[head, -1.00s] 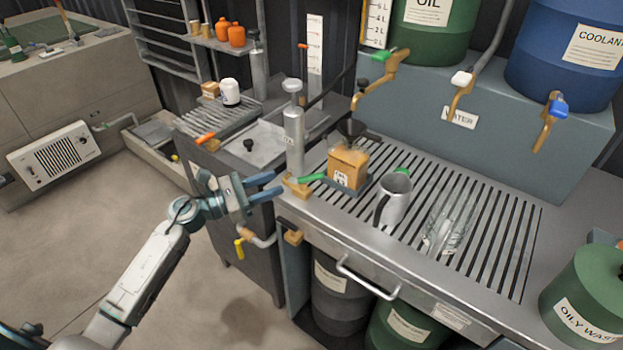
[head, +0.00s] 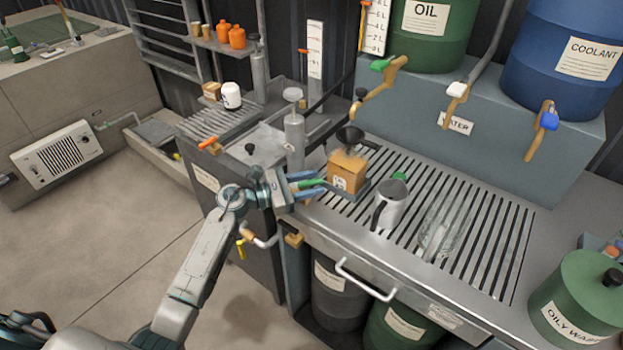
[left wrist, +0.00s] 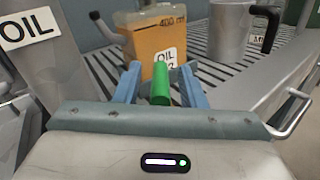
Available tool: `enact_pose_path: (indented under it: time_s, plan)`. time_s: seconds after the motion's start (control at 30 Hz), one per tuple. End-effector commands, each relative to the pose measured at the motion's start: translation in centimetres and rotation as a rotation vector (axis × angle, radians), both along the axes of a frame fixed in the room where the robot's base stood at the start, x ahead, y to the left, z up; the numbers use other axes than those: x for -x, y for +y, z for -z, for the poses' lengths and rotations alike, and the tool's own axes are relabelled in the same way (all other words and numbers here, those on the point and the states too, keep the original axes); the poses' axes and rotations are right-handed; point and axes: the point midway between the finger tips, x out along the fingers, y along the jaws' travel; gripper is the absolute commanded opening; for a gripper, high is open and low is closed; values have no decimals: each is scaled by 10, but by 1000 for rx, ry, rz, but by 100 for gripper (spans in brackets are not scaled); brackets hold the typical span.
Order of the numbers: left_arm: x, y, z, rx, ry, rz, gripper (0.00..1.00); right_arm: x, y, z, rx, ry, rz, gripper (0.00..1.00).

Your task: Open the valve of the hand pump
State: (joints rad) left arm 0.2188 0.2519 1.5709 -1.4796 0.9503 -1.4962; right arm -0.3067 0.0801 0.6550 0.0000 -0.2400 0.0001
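The hand pump (head: 294,135) is an upright silver cylinder with a round top knob, at the left end of the slotted bench. A green valve lever (left wrist: 160,84) shows in the left wrist view, pointing toward me. My left gripper (head: 318,182) is at the bench edge by the pump's foot. In the left wrist view its blue fingers (left wrist: 160,82) stand on both sides of the lever, with gaps to it. In the head view the fingers mostly hide the pump's foot and lever. My right gripper is not in view.
An orange oil container (head: 346,170) stands just beyond the fingertips. A metal jug (head: 391,205) and a clear vessel (head: 437,235) are further right on the slotted bench (head: 490,240). A drawer handle (head: 365,282) sticks out below. Floor at left is clear.

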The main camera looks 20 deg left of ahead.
Motion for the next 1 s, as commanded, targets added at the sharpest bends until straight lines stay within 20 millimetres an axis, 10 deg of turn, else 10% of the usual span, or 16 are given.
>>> enact_pose_path:
  time_s: [0.37,0.57,1.0]
  plan:
    - [-3,-4,0,1,-1,0,35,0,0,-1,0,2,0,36]
    - [-3,-4,0,1,-1,0,0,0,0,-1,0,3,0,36]
    - [-4,-3,-1,-1,-3,-86,0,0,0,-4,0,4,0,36]
